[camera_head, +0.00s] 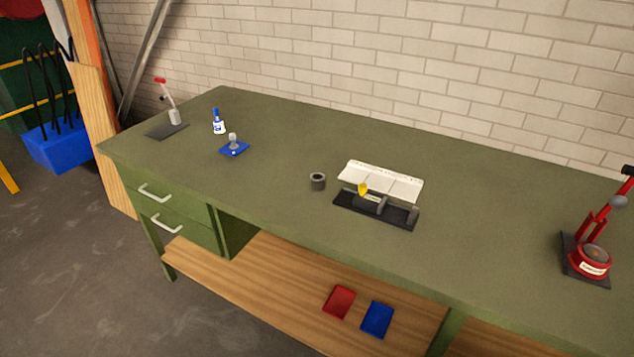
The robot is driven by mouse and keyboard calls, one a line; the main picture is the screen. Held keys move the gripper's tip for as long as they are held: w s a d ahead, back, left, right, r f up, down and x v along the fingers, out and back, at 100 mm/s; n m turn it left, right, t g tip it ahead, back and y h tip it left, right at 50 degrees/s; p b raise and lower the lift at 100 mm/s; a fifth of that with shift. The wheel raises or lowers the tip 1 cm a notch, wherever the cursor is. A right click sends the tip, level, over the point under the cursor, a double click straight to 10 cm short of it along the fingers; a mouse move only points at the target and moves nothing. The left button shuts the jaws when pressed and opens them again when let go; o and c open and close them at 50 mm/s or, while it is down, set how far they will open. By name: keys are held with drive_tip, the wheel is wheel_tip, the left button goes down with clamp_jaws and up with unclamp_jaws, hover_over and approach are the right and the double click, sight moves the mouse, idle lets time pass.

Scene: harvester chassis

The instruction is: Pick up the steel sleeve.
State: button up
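A short, dark grey hollow cylinder (318,182), which looks like the steel sleeve, stands upright on the green workbench (270,165). Its open end faces up and shows a dark bore. It stands alone, a little left of a black fixture, with a small gap between them. My gripper is not in view.
The black fixture (350,207) holds grey cylindrical parts and a yellow piece, with white panels (380,182) behind it. A red press-like tool (590,258) stands at the right. A blue-capped bottle (218,123) and blue tray (235,149) are at the left. The front middle is clear.

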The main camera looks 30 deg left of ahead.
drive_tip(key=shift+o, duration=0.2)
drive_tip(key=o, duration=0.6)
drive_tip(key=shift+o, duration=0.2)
